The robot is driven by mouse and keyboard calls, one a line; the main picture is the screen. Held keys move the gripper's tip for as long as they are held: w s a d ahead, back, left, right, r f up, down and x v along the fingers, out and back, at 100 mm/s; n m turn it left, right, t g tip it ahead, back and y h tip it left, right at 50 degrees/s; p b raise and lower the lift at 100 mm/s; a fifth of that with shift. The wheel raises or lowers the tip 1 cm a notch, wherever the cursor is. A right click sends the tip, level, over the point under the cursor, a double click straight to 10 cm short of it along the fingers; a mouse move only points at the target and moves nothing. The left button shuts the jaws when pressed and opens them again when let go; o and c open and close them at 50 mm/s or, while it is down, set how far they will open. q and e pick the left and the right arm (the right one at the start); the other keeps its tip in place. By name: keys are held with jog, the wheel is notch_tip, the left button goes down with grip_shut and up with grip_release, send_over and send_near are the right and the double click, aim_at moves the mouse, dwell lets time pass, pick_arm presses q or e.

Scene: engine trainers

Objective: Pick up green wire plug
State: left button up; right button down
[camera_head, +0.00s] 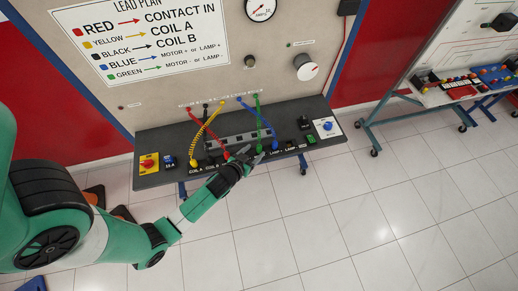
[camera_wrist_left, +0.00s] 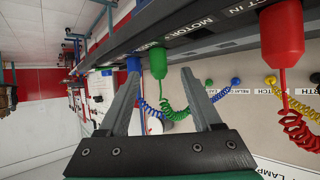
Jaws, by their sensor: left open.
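In the head view the green wire (camera_head: 258,113) runs down to the front of the grey bench shelf. My left gripper (camera_head: 256,154) is at that front edge, close to the plug. In the left wrist view its two fingers (camera_wrist_left: 160,70) are apart, and the plug shows in the gap between their tips. Contact with the plug is not visible. My right gripper is in neither view.
A blue plug (camera_wrist_left: 134,64) sits close beside the green one, near one finger. A red plug (camera_wrist_left: 281,30) stands farther to the right. Yellow wire (camera_head: 208,125) and other leads cross the shelf (camera_head: 165,145). A lead plan sign (camera_head: 150,40) is on the board behind.

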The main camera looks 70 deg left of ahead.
aim_at(258, 149)
pick_arm(q)
jog(key=x, duration=0.4)
jog(key=shift+w+a+b, duration=0.15)
jog(key=shift+w+b, duration=0.2)
jog(key=shift+b, duration=0.05)
grip_shut()
